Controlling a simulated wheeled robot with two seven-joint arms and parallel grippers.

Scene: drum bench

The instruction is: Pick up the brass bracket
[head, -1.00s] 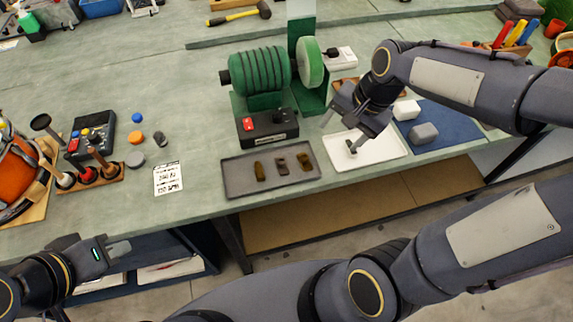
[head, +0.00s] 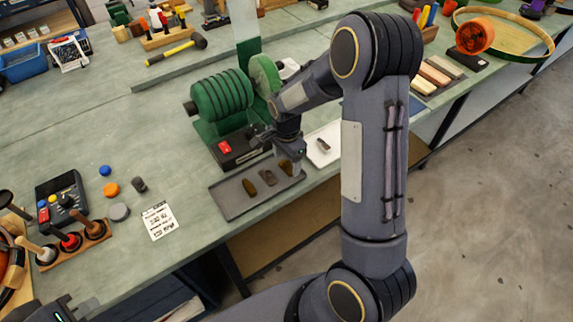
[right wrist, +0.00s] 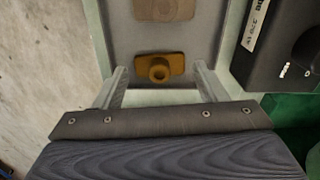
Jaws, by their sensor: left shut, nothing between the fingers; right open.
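A brass bracket (right wrist: 160,68), a small golden plate with a round raised boss, lies in the grey tray (right wrist: 205,25) in the right wrist view. My right gripper (right wrist: 162,78) is open, with one fingertip on each side of the bracket and a gap between. In the head view the right gripper (head: 287,160) hangs over the right end of the grey tray (head: 232,207), partly hiding the part there. Two other brownish parts, one at left (head: 249,187) and one in the middle (head: 267,178), lie in that tray. My left gripper (head: 80,306) is shut and empty at the bottom left.
A green buffing machine (head: 222,95) with a black switch box (head: 232,150) stands just behind the tray. A white tray (head: 330,153) with a small dark part is to its right. A printed card (head: 159,220) and small knobs lie left. My right arm hides some bench.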

